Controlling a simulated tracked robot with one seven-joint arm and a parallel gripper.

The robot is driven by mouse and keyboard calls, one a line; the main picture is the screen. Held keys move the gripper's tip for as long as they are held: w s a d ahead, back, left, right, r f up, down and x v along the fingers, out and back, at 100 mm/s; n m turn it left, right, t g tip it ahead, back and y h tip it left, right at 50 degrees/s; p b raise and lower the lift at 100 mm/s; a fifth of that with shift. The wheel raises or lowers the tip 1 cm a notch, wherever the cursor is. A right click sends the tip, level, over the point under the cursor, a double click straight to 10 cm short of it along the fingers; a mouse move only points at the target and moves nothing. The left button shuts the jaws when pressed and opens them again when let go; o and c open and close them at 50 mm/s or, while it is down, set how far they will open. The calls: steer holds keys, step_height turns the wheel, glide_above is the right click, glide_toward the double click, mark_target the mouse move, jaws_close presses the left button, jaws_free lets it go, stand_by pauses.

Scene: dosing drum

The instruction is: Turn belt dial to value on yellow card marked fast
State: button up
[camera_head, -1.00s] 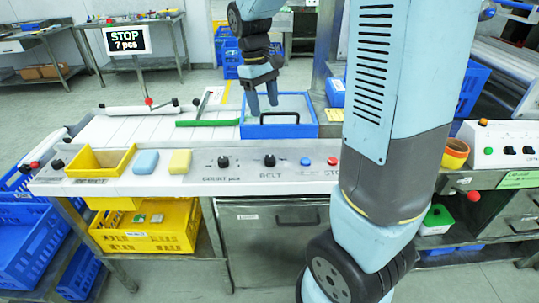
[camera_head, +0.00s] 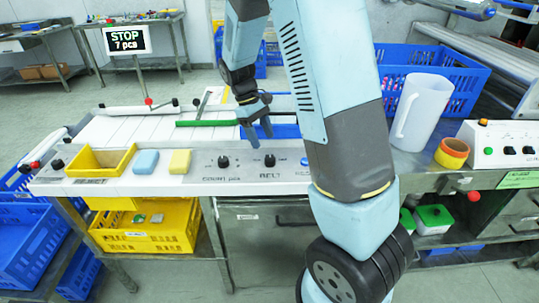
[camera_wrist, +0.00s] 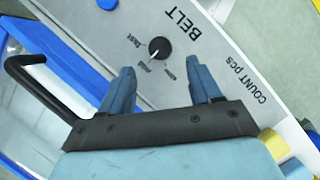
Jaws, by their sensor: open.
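The BELT dial (camera_head: 270,160) is a black knob on the light panel, right of the COUNT dial (camera_head: 223,161). In the wrist view the BELT dial (camera_wrist: 159,48) has small marks around it, one reading "fast". Its white pointer line points down-left, toward the middle mark. My gripper (camera_head: 260,140) is open and empty, just behind and above the BELT dial. In the wrist view my gripper (camera_wrist: 161,73) has its fingers apart, with the dial beyond the gap between the tips. It does not hold the dial. I cannot make out a yellow card marked fast.
A blue tray (camera_head: 287,130) with a black handle is behind the panel, partly hidden by my arm. A yellow block (camera_head: 180,161), a blue block (camera_head: 146,161) and a yellow bin (camera_head: 100,160) stand left. A screen (camera_head: 124,40) reads "STOP 7 pcs". A white pitcher (camera_head: 420,112) stands right.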

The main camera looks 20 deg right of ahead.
mark_target(270, 158)
steer(key=x, duration=0.7)
steer(key=shift+f, duration=0.15)
steer(key=shift+c, duration=0.4)
steer(key=shift+d, duration=0.1)
steer(key=c, duration=0.9)
steer(key=shift+c, duration=0.2)
steer(key=shift+m, duration=0.3)
steer(key=m+y, duration=0.1)
steer(key=m, duration=0.1)
steer(key=m+y, duration=0.1)
steer(key=m, duration=0.2)
steer(key=shift+d+g, duration=0.15)
steer(key=shift+g, duration=0.15)
steer(key=m+y, duration=0.1)
steer(key=m, duration=0.2)
steer(key=m+y, duration=0.1)
steer(key=m, duration=0.2)
steer(key=shift+d+y, duration=0.1)
steer(key=shift+y, duration=0.2)
steer(key=shift+m, duration=0.3)
